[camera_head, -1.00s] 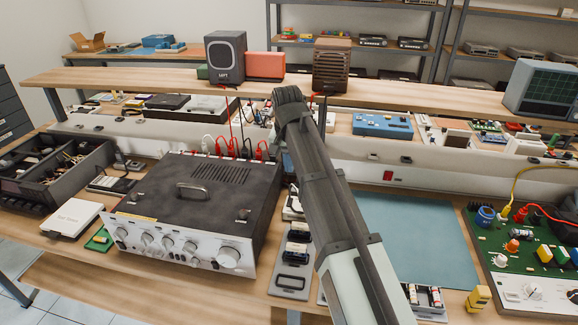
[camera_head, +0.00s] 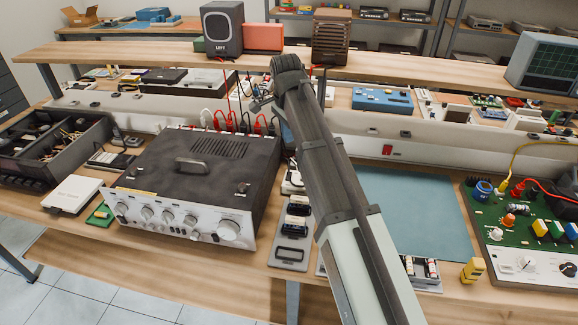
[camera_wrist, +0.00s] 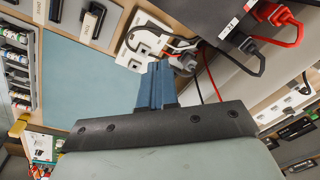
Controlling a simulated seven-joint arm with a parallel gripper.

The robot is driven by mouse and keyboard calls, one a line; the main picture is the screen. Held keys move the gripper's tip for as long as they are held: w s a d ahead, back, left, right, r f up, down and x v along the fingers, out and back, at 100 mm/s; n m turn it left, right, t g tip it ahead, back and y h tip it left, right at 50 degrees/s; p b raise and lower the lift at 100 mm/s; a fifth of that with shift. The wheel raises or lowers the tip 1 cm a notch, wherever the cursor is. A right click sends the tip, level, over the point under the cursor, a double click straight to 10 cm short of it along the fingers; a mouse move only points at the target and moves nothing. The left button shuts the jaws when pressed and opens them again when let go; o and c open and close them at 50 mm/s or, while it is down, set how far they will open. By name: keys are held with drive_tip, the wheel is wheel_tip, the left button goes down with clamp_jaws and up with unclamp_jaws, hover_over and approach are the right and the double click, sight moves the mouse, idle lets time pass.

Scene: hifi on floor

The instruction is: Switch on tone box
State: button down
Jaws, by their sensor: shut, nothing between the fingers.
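I cannot tell for certain which device is the tone box. A grey panel (camera_head: 290,252) with dark rocker-like modules stands right of the silver-fronted amplifier (camera_head: 190,180); its modules also show at the top of the wrist view (camera_wrist: 93,20), with labels too small to read. My gripper (camera_wrist: 155,75) is shut and empty, its blue fingers pointing toward a white plate (camera_wrist: 135,50) with dark fittings and a cable. Contact cannot be made out. In the head view my arm hides most of the gripper; a little blue shows at its left edge.
Red and black plugs (camera_wrist: 280,15) with cables stand close by at the amplifier's back. A blue-green mat (camera_head: 415,215) lies clear to the right. A green circuit board (camera_head: 530,230) is farther right. A shelf with a speaker (camera_head: 222,30) runs behind.

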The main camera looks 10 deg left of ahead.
sight(289, 173)
drive_tip(key=m, duration=0.8)
drive_tip(key=shift+f, duration=0.1)
drive_tip(key=f, duration=0.4)
drive_tip(key=w+f, duration=0.1)
drive_tip(key=f, duration=0.8)
drive_tip(key=shift+w+f, duration=0.35)
drive_tip(key=shift+w, duration=0.05)
drive_tip(key=shift+f, duration=0.1)
drive_tip(key=shift+f, duration=0.15)
idle(0.3)
